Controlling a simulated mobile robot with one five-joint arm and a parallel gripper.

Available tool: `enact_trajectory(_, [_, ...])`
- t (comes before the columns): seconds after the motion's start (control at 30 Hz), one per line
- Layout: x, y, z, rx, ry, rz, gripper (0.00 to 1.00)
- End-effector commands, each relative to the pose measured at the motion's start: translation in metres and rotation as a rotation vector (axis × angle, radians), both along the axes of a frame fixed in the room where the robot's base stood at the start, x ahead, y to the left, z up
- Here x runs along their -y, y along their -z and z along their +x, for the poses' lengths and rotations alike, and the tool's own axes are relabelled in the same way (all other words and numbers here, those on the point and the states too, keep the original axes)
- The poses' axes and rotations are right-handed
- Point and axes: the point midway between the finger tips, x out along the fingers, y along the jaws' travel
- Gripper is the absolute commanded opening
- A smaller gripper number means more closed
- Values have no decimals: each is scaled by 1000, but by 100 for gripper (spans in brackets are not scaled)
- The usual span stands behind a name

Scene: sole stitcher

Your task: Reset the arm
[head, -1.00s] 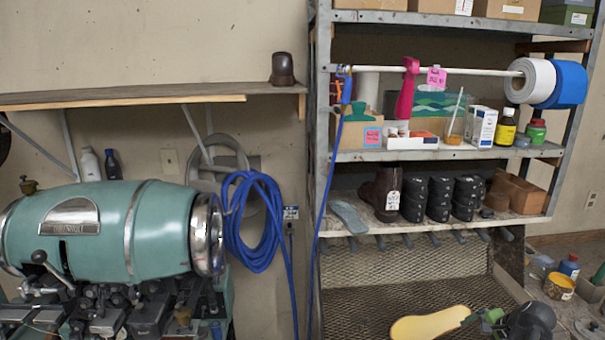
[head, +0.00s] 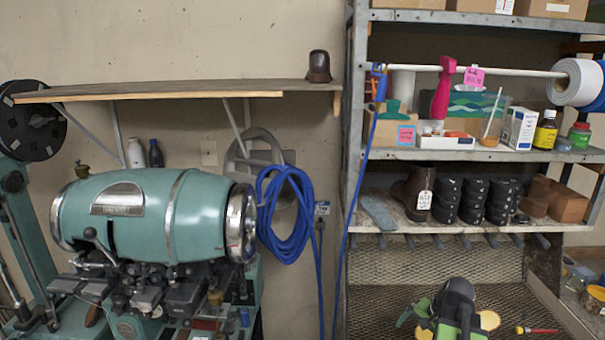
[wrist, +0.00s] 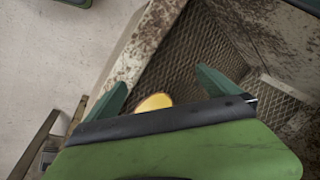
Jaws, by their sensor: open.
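My gripper (wrist: 160,88) is open in the wrist view, its two green fingers spread apart over a mesh shelf. A yellow, sole-shaped piece (wrist: 153,102) shows between the fingers, mostly hidden by my gripper's front edge; nothing is seen clamped. In the head view my gripper (head: 425,314) is low, in front of the mesh rack, with the yellow piece (head: 489,320) partly hidden behind my arm. Its fingertips are too small to make out well there.
A teal stitching machine (head: 145,215) stands at left below a wall shelf (head: 180,90). A blue hose coil (head: 285,215) hangs beside the metal rack (head: 355,150). A screwdriver (head: 535,330) lies on the mesh to the right of my arm.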

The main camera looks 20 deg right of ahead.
Motion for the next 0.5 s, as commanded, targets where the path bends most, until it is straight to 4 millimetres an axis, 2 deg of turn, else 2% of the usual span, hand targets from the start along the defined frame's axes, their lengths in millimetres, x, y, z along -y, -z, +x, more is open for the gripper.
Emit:
enact_trajectory(0.03, [-37, 2, 19, -19, -100, -19, 100])
enact_trajectory(0.1, [-89, 4, 40, -51, -251, -54, 100])
enact_trajectory(0.2, [-157, 7, 60, -89, -450, -105, 100])
enact_trajectory(0.3, [-219, 9, 70, -120, -626, -154, 100])
enact_trajectory(0.4, [-270, 11, 73, -142, -773, -197, 100])
enact_trajectory(0.5, [-313, 11, 72, -160, -897, -235, 100])
